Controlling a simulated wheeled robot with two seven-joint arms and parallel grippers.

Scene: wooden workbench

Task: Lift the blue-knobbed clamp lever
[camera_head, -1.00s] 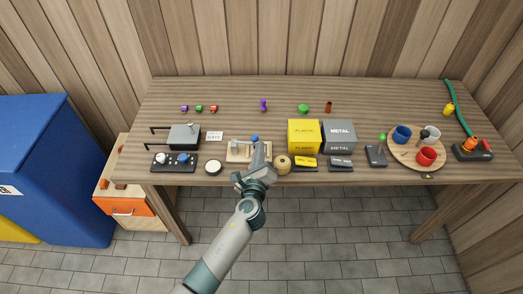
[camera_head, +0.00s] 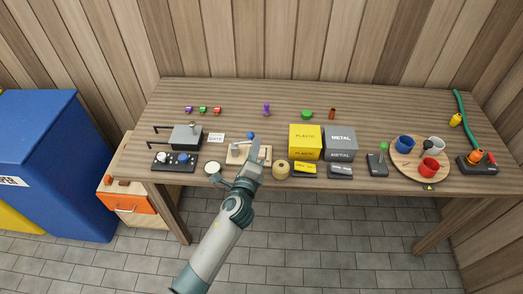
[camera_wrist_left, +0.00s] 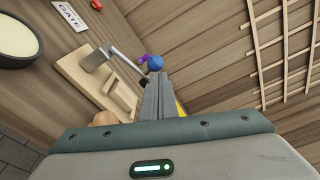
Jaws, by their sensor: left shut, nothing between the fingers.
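The clamp has a pale wooden base (camera_head: 236,158) near the front edge of the bench, with a metal lever arm and a blue knob (camera_head: 250,135). In the left wrist view the blue knob (camera_wrist_left: 155,62) shows just beyond my fingertips, and the lever rod (camera_wrist_left: 127,65) runs from the metal bracket towards it. My left gripper (camera_head: 255,145) is shut and empty, with its fingers over the right part of the base, close to the knob. I cannot tell whether the fingers touch the lever or knob. My right gripper is out of view.
A yellow plastic bin (camera_head: 305,138) and a grey metal bin (camera_head: 340,139) stand right of the clamp. A tan round object (camera_head: 281,168) sits beside my gripper. A grey box (camera_head: 186,138) and switch panel (camera_head: 174,162) are at left. A plate (camera_head: 405,170) holds several mugs.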

